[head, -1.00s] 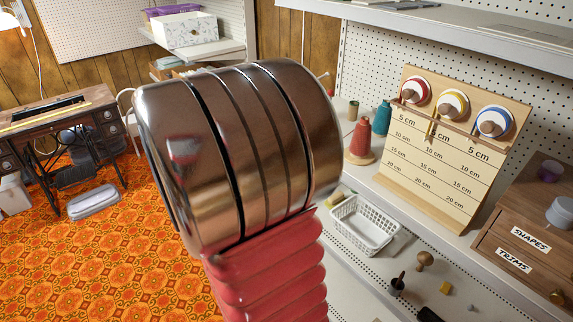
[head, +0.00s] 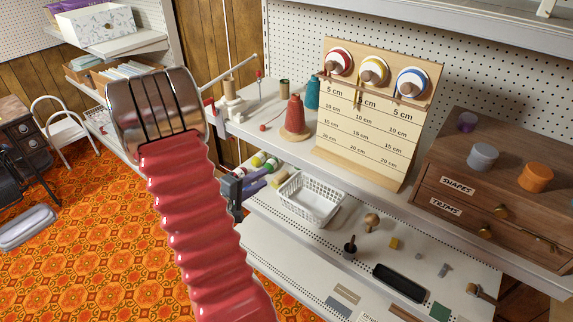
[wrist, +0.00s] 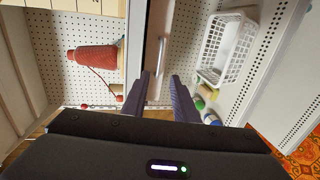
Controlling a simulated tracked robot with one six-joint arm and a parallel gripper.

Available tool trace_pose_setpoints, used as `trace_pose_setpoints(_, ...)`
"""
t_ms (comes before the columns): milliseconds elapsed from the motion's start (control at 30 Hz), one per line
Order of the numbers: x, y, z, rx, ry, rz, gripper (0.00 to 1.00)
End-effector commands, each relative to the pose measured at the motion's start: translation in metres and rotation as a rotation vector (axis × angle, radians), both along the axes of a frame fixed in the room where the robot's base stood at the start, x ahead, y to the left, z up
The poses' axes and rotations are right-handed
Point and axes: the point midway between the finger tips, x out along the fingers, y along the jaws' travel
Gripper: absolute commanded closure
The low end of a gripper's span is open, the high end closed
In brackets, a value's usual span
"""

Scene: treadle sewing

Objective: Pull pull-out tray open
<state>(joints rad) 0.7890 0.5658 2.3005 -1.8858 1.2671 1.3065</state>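My gripper (head: 252,184) is beside the front of the work shelf in the head view, partly hidden by my red arm. In the wrist view my gripper (wrist: 159,77) is open, with its two dark fingers apart. A narrow brown front with a pale bar handle (wrist: 157,62) runs under the shelf edge, seemingly the pull-out tray (wrist: 157,22). The handle lies in line with the gap between the fingertips. I cannot tell whether they touch it. The tray front is not clearly visible in the head view.
A white basket (head: 309,198) stands on the lower perforated shelf, with colored spools to its left. A red thread cone (head: 294,118) and a ruler board (head: 370,130) stand on the upper shelf. A brown drawer cabinet (head: 500,185) is at right.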

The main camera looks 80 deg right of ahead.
Motion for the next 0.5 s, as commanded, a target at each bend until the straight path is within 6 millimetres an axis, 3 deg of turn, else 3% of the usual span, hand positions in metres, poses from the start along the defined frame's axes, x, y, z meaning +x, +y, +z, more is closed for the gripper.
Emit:
trace_pose_setpoints(267, -0.001, -0.002, 0.0, 0.001, 0.0, -0.001, 0.74)
trace_pose_setpoints(500, -0.009, -0.019, -0.005, 0.002, -0.001, -0.004, 0.74)
